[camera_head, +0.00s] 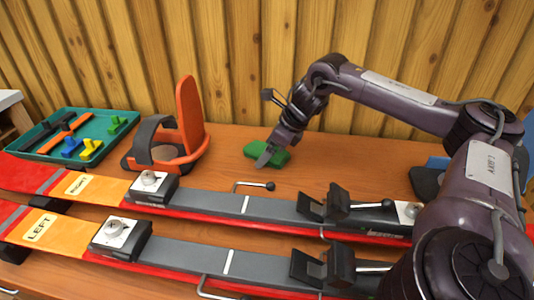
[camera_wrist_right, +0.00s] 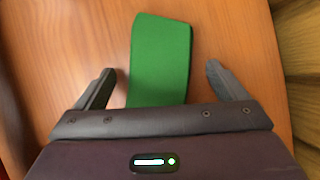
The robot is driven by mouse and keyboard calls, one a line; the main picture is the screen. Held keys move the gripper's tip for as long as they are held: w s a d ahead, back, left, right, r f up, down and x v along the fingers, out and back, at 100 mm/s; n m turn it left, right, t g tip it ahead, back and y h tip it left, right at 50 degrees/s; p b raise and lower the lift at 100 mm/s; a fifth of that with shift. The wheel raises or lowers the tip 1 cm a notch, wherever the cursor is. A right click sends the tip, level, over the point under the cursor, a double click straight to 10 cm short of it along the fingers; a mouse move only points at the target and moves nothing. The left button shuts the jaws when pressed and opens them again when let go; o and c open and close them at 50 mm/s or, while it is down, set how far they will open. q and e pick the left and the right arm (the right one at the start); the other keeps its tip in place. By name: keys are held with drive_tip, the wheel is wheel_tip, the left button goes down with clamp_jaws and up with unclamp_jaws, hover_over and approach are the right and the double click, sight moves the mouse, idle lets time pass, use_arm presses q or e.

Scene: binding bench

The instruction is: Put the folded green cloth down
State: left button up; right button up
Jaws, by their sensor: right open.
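The folded green cloth (camera_head: 267,152) lies on the wooden bench, behind the skis and near the plank wall. It also shows in the right wrist view (camera_wrist_right: 160,55), reaching back between my right gripper's fingers. My right gripper (camera_head: 268,155) is at the cloth in the head view, with one finger in front of it. In the right wrist view my right gripper (camera_wrist_right: 161,85) is open, one finger on each side of the cloth, with a gap on both sides. My left gripper is not in view.
Two skis with bindings, one labelled RIGHT (camera_head: 78,184) and one LEFT (camera_head: 40,228), lie across the front. An orange and grey boot-like piece (camera_head: 187,120) stands left of the cloth. A green tray (camera_head: 48,150) with tools is at far left.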

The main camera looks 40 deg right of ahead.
drive_tip(key=shift+f, duration=0.1)
drive_tip(key=shift+c, duration=0.3)
drive_tip(key=c, duration=1)
drive_tip(key=shift+c, duration=0.2)
